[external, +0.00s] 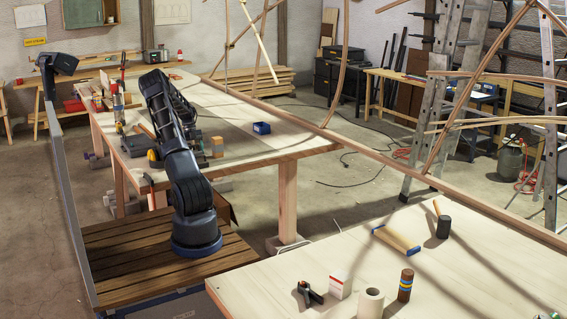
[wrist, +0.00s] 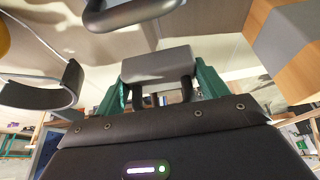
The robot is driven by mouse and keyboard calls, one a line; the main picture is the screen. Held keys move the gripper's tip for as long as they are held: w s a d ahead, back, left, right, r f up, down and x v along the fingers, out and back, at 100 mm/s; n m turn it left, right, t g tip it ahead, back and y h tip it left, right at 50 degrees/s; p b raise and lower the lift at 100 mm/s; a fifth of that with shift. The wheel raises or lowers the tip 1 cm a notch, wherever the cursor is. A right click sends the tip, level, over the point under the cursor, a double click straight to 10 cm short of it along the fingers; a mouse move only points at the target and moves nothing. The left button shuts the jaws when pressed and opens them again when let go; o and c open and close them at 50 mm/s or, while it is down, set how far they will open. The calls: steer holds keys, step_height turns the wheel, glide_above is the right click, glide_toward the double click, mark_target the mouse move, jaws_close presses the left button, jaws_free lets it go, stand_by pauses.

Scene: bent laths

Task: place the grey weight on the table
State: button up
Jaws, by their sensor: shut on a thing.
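My gripper (wrist: 162,84) has green fingers on both sides of a grey block, which I take to be the grey weight (wrist: 157,64), and is shut on it. Dark upright parts show just below the block, between the fingers. In the external view my arm reaches over the far wooden table (external: 215,102) and hides the gripper and the weight. I cannot tell whether the weight touches the tabletop.
A wood-and-grey block (wrist: 285,42) stands close to the right in the wrist view. Dark curved handles show at the top (wrist: 130,14) and left (wrist: 52,92). The nearer table (external: 480,260) holds several items.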

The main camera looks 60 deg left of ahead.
steer(key=shift+f, duration=1.45)
steer(key=o, duration=1.6)
steer(key=shift+f, duration=0.15)
steer(key=shift+c, duration=0.2)
steer(key=v, duration=1.2)
steer(key=shift+w, duration=0.1)
